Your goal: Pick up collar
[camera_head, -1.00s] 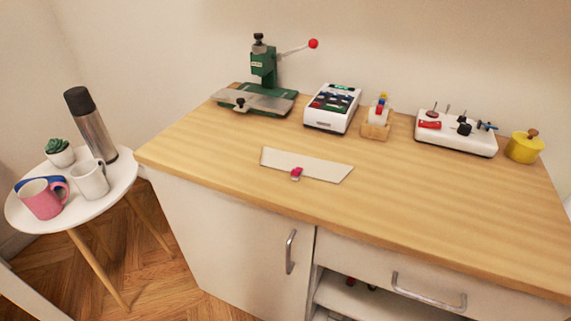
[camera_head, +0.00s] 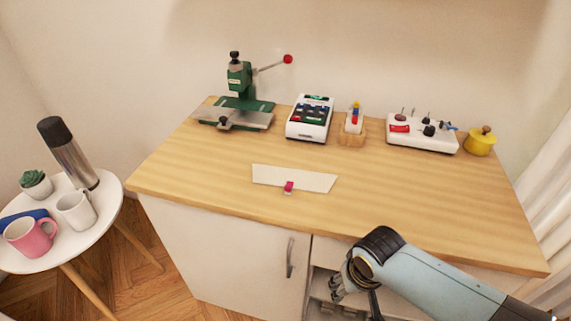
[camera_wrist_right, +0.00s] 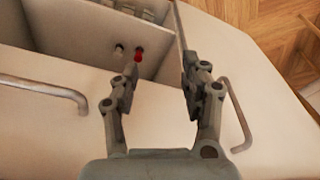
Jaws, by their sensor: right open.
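The collar (camera_head: 310,181) is a flat off-white strip with slanted ends, lying on the wooden worktop near its front edge. A small pink and red clip (camera_head: 289,187) sits at the middle of its front edge. My right gripper (camera_head: 352,300) is below and to the right of the collar, in front of the cabinet. In the right wrist view my right gripper (camera_wrist_right: 158,88) is open with nothing between its fingers, facing the cabinet front. The collar is not in the wrist view. My left gripper is not in view.
A cabinet handle (camera_wrist_right: 45,88) lies near my gripper. The worktop's right front is clear.

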